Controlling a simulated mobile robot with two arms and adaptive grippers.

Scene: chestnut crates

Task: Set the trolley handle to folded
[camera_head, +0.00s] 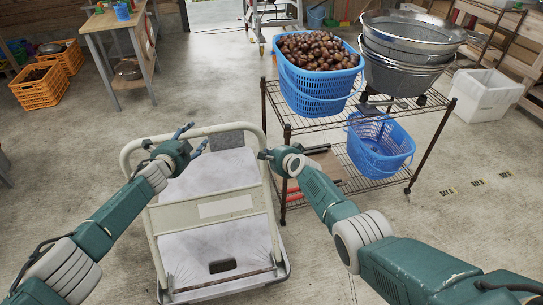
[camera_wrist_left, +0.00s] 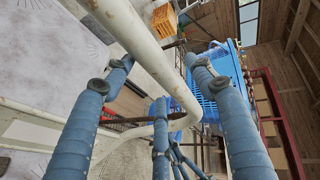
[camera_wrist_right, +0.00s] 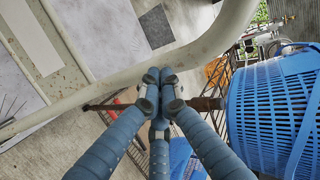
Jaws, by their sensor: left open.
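The trolley's cream tube handle (camera_head: 229,127) stands up from the trolley, with crossbars between its two side tubes. The grey-white trolley deck (camera_head: 235,245) is on the floor below it. My left gripper (camera_head: 190,137) is open at the handle's top left; in the left wrist view the handle tube (camera_wrist_left: 160,75) runs across the space by its spread fingers (camera_wrist_left: 162,62). I cannot tell if they touch. My right gripper (camera_head: 265,154) is shut, apparently empty, near the handle's top right corner. In the right wrist view its fingertips (camera_wrist_right: 160,78) meet in front of the handle tube (camera_wrist_right: 190,52).
A wire rack (camera_head: 330,120) stands right of the trolley, holding a blue basket (camera_head: 315,95) of chestnuts, metal bowls (camera_head: 408,45) and a lower blue basket (camera_head: 380,145). A wooden table (camera_head: 112,22) and orange crates (camera_head: 38,90) are far left. Floor left of the trolley is clear.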

